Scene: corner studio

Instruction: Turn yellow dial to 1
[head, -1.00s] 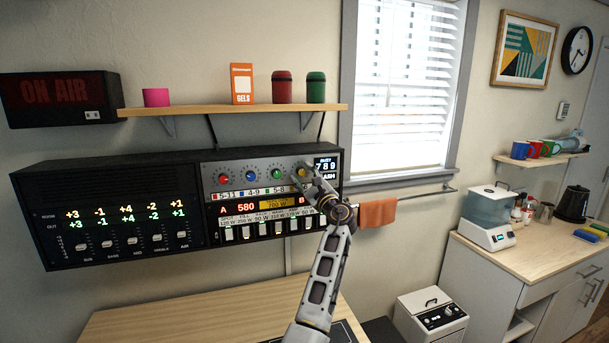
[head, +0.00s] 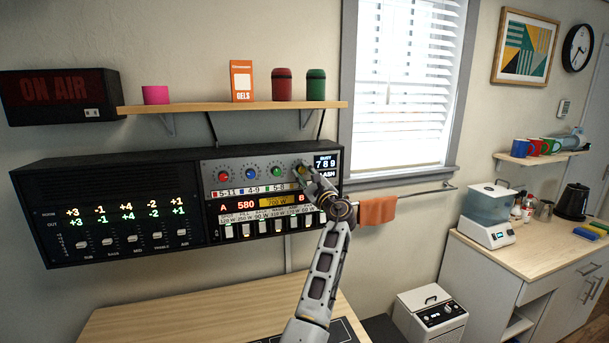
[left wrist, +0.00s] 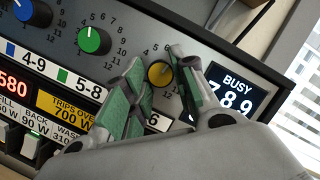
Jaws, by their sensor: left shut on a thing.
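The yellow dial (left wrist: 160,74) is the rightmost of the dials on the panel (head: 214,182). In the left wrist view it sits between the two fingers of my left gripper (left wrist: 160,80), with printed numbers around it. The gripper is shut on the dial. Part of the dial's scale is hidden by the fingers. My right gripper is not in view.
Red (head: 223,177), blue (head: 250,176) and green (head: 276,174) dials sit to the left. A display (left wrist: 238,92) reading BUSY and 789 is just right of the yellow dial. White switches (head: 246,230) line the panel below. A wooden shelf (head: 190,109) is above.

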